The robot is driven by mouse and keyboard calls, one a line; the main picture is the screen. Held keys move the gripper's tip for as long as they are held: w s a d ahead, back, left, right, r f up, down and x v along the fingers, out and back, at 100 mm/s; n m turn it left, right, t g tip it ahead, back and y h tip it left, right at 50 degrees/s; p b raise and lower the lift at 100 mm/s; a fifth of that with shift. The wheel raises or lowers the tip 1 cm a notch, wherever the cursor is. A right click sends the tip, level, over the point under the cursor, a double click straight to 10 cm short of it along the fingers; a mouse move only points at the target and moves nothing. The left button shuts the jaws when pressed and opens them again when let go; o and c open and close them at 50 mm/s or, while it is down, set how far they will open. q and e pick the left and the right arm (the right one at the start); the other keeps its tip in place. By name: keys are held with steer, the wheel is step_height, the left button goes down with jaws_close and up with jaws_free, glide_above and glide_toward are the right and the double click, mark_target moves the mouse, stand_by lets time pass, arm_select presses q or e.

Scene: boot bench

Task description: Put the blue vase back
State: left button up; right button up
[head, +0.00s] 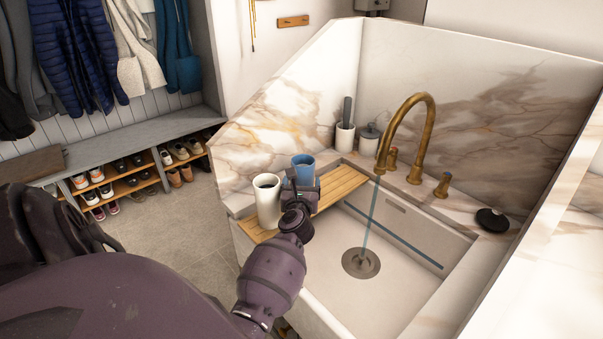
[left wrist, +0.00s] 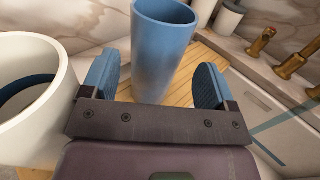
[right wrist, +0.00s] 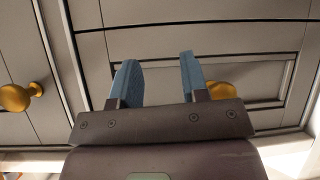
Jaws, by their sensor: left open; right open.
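The blue vase (head: 304,163) stands upright on the slatted wooden board (head: 342,187) laid across the sink. It also shows in the left wrist view (left wrist: 163,45), between the two blue finger pads of my left gripper (left wrist: 155,85). That gripper (head: 301,184) is open, with a gap visible beside the vase. A larger white vase (head: 267,205) stands just left of the gripper, close to its left finger in the left wrist view (left wrist: 25,120). My right gripper (right wrist: 158,80) is open and empty in front of cabinet fronts; the head view does not show it.
The sink basin (head: 390,285) is right of the board, with water running from the brass tap (head: 424,120). A white brush holder (head: 345,138) and a grey lidded jar (head: 369,140) stand behind. A shoe bench (head: 120,145) is at left. Brass knobs (right wrist: 15,97) stick out near my right gripper.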

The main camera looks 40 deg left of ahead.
arm_select(q)
steer(key=shift+v, duration=2.6)
